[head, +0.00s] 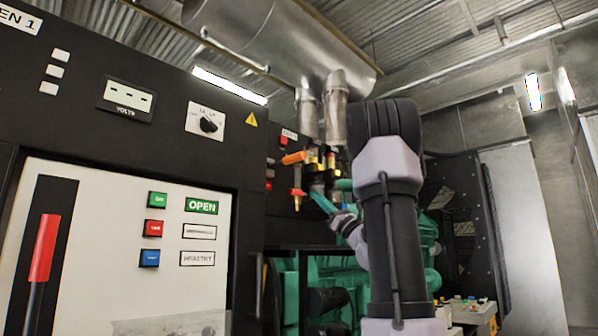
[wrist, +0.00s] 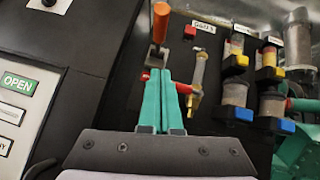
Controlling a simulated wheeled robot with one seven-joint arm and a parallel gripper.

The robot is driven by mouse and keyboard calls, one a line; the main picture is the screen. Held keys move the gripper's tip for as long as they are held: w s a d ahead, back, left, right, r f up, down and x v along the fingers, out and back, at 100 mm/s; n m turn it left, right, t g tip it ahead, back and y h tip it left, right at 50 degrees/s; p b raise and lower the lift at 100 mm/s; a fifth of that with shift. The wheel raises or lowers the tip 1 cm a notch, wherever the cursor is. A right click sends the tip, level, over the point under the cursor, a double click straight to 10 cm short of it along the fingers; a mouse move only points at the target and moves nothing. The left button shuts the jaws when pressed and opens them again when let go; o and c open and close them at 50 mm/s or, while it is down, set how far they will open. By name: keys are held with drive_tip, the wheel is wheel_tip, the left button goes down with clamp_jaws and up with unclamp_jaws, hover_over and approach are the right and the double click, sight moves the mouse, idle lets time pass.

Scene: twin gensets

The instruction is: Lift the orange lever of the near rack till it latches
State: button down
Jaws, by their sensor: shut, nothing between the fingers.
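The orange lever (head: 294,158) sticks out from the near rack, left of its filter bowls. In the wrist view the lever's orange grip (wrist: 160,22) lies just beyond my fingertips, with a dark shaft below it. My gripper (head: 314,194) is shut and empty, its teal fingers together and pointing up towards the rack, below and right of the lever in the head view. The closed fingers also show in the wrist view (wrist: 160,72). They hide the lever's lower end, and I cannot tell whether they touch it.
A brass valve (wrist: 197,80) with a red handle sits close to the right of my fingers. Filter bowls (wrist: 234,93) with blue bottoms hang farther right. The black GEN 1 cabinet (head: 140,110) stands at left. My arm hides part of the green engine.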

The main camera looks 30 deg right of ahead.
approach(286, 161)
drive_tip(key=w+f, duration=0.1)
drive_tip(key=w, duration=0.2)
wheel_tip(286, 161, up, 4)
drive_tip(key=shift+r, duration=0.15)
